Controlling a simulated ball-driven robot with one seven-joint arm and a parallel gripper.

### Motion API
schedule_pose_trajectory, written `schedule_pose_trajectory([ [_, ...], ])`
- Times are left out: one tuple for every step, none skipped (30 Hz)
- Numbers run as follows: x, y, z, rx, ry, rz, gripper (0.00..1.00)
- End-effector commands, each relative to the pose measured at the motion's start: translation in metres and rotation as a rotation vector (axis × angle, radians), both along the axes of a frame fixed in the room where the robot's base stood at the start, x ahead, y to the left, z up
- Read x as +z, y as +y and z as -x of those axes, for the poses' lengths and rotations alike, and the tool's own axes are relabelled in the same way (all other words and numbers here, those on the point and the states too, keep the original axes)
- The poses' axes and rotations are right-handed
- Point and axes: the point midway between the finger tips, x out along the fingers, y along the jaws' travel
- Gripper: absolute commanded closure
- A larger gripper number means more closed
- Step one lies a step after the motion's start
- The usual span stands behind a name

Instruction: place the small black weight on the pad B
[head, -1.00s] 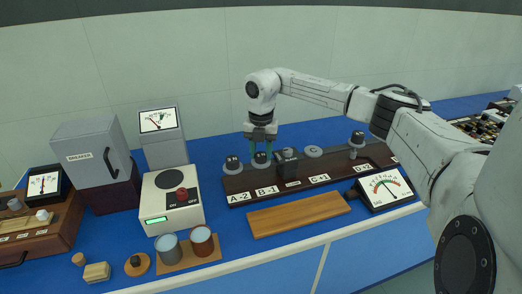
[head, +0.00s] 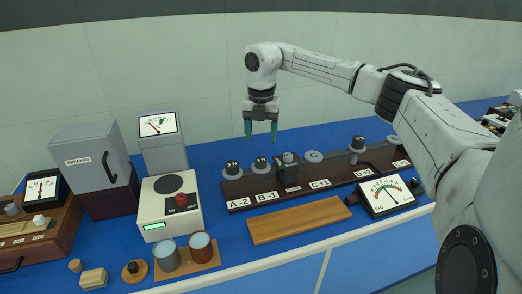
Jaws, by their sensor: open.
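A small black weight (head: 261,162) sits upright on pad B (head: 254,170), a grey round pad behind the label B -1 on the dark balance base (head: 290,189). My gripper (head: 261,136) is above it, pointing down, with its two green fingers apart and nothing between them. There is a clear gap between the fingertips and the weight.
Pad A (head: 226,175) and pad D at the right carry dark weights (head: 232,167) (head: 358,142). Pad C (head: 313,156) is bare. A dark block (head: 288,171) stands between B and C. A dial meter (head: 385,195) and wooden board (head: 299,220) are in front.

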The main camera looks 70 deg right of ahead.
Motion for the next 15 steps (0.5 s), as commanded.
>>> schedule_pose_trajectory([
  [0.010,-0.001,0.000,0.000,-0.001,0.005,0.35],
  [0.014,-0.001,0.000,0.000,-0.001,0.003,0.35],
  [0.021,0.000,0.000,0.000,0.000,0.003,0.35],
  [0.025,0.000,0.000,0.000,0.000,0.003,0.35],
  [0.028,0.000,0.000,0.000,0.000,0.003,0.35],
  [0.033,0.000,0.000,0.000,0.000,0.002,0.35],
  [0.036,0.000,0.000,0.000,0.000,0.001,0.35],
  [0.038,0.000,0.000,0.000,0.001,0.001,0.35],
  [0.040,0.000,0.000,0.000,0.001,0.001,0.35],
  [0.042,0.000,0.000,0.000,0.001,0.000,0.35],
  [0.043,0.000,0.000,0.000,0.001,0.000,0.35],
  [0.044,0.000,0.000,0.000,0.001,0.000,0.35],
  [0.044,0.000,0.000,0.000,0.001,0.000,0.35],
  [0.044,0.000,0.000,0.000,0.001,0.000,0.35],
  [0.044,0.000,0.000,0.000,0.001,0.000,0.35],
])
